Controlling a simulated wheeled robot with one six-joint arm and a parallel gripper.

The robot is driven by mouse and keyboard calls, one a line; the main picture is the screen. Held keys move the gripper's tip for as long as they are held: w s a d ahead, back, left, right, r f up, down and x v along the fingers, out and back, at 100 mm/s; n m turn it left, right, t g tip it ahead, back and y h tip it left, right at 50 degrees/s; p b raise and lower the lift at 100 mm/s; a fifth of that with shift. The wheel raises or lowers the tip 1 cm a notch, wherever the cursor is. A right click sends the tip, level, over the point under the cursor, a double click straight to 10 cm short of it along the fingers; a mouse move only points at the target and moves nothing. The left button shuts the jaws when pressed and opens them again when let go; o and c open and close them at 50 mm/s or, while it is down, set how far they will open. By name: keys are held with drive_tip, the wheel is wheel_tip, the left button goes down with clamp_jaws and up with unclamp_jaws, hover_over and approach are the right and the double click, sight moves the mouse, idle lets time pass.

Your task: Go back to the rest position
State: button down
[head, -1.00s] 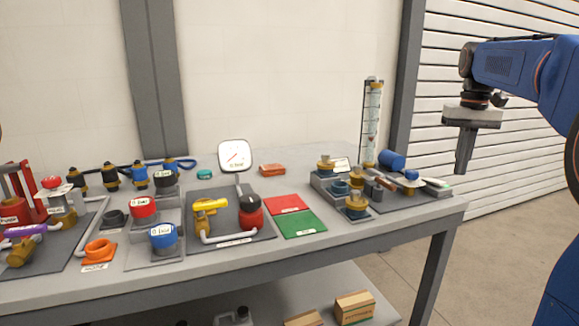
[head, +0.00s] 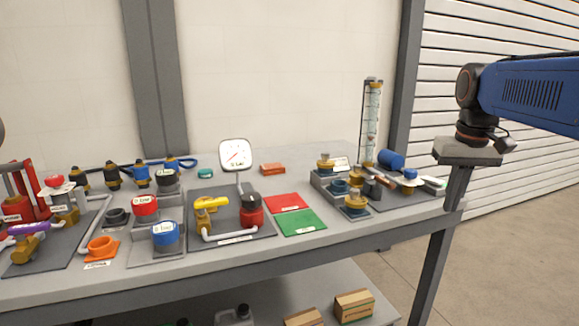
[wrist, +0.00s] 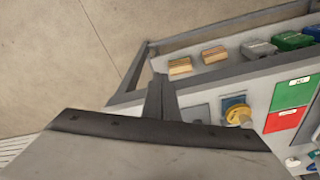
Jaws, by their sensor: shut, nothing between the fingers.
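My gripper (head: 456,189) hangs from the blue arm at the right of the head view, fingers pointing down. It is by the right end of the grey workbench (head: 330,250), seen in front of the bench's corner. The fingers are together and hold nothing. In the wrist view my gripper (wrist: 160,98) also shows closed, with the bench edge and floor beyond it. I cannot tell the exact gap between the fingers and the bench edge.
Nearest on the bench are brass-topped fittings (head: 355,203) and a blue cylinder (head: 391,160). A tall clear gauge tube (head: 371,125) stands behind. Red (head: 286,203) and green (head: 302,222) mats lie mid-bench. Floor right of the bench is clear.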

drive_tip(key=s+a+f+t, duration=0.1)
drive_tip(key=s+a+f, duration=0.1)
drive_tip(key=s+f, duration=0.4)
drive_tip(key=s+a+f+t, duration=0.1)
drive_tip(key=s+a+f, duration=0.2)
drive_tip(key=s+f, duration=0.3)
drive_tip(key=s+a+f+n+t, duration=0.1)
drive_tip(key=s+a+f, duration=0.2)
drive_tip(key=s+f, duration=0.3)
drive_tip(key=shift+s+f, duration=0.4)
drive_tip(key=shift+s, duration=0.35)
